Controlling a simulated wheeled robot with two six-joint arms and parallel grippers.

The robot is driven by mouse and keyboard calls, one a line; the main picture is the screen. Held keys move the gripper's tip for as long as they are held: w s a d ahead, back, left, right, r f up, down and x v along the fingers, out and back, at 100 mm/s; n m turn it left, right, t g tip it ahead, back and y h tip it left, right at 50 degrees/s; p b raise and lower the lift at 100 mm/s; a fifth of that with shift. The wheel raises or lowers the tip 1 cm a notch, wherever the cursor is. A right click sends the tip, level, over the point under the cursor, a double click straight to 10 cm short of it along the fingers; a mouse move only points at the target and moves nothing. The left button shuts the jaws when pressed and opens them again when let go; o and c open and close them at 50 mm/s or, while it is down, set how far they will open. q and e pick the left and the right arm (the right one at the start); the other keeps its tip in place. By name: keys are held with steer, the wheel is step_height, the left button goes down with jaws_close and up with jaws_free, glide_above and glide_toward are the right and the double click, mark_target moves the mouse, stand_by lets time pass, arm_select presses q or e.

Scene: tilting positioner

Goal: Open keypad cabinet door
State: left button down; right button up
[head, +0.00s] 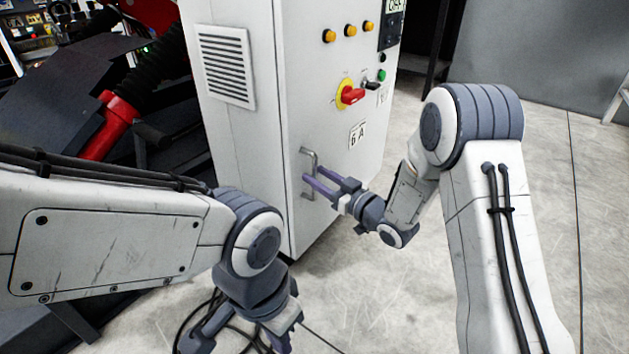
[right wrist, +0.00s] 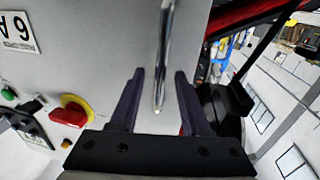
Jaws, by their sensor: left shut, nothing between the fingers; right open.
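The cabinet (head: 265,150) is a tall pale box with a metal bar handle (head: 309,160) low on its front door (head: 340,115). A dark panel (head: 391,30) with a lit "OFF" sign sits high on the door. My right gripper (head: 312,175) is open at the handle, its purple fingers spread. In the right wrist view the handle (right wrist: 165,50) runs between the two open fingers (right wrist: 158,75); I cannot tell whether they touch it. The door looks closed. My left gripper (head: 279,343) is shut and empty at the bottom edge, partly cut off.
Dark machinery with a red arm (head: 112,125) stands at left. Cables lie below. Floor at right is clear.

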steer(key=shift+x, duration=0.8)
jaws_close()
steer(key=shift+d, duration=0.1)
stand_by(0.8)
